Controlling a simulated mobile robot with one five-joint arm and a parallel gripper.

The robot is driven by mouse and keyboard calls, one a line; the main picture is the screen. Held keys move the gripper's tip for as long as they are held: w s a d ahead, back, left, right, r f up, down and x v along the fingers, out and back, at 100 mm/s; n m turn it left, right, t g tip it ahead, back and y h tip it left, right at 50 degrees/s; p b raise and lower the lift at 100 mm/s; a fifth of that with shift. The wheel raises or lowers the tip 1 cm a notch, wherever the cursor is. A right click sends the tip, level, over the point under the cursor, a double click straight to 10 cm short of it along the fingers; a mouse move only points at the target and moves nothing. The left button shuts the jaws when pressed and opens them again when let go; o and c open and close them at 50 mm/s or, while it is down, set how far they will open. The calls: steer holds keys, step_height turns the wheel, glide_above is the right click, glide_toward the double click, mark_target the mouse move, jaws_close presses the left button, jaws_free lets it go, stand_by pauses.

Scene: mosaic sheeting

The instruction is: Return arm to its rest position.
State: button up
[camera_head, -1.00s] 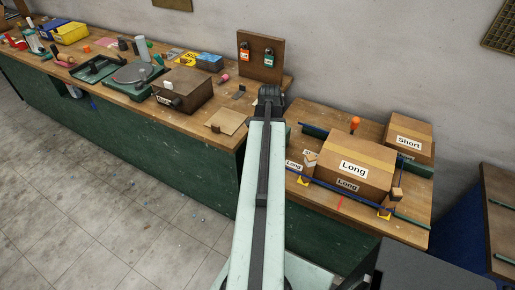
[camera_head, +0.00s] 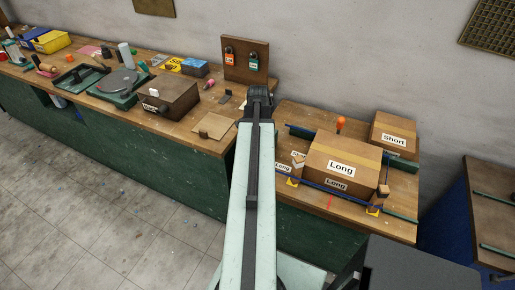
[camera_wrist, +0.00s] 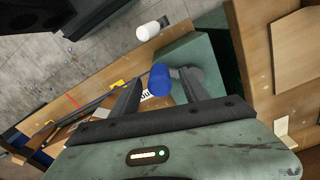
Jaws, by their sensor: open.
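My arm (camera_head: 253,190) stretches forward in the head view, its far joint in front of the bench edge. My gripper (camera_wrist: 161,76) shows in the wrist view with its two dark fingers spread apart. A blue cylinder (camera_wrist: 159,80) appears between the fingers in the picture. I cannot tell how far below them it is, but the jaws are not closed on it. A white cylinder (camera_wrist: 148,30) appears just beyond, over the floor. The gripper is hidden behind the arm in the head view.
A large box labelled Long (camera_head: 341,155) sits on the bench to the right of my arm, with a blue bar in front. A box labelled Short (camera_head: 394,135) stands behind. A padlock board (camera_head: 246,60) stands behind the arm's end. The floor (camera_head: 110,210) at left is open.

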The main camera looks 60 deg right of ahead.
step_height(320, 180, up, 7)
steer(key=p, duration=0.5)
steer(key=shift+f+p, duration=0.15)
steer(key=shift+p, duration=0.15)
steer(key=shift+f, duration=0.1)
steer(key=w+a+n, duration=0.7)
steer(key=w+a, duration=1.3)
steer(key=w, duration=0.4)
steer(key=w+a+n, duration=0.3)
steer(key=a+n, duration=0.4)
steer(key=a, duration=0.9)
steer(key=w+a+n, duration=0.3)
steer(key=a+n, duration=0.4)
steer(key=a, duration=0.9)
steer(key=shift+w+a, duration=0.15)
steer(key=shift+a, duration=0.2)
steer(key=shift+c, duration=0.2)
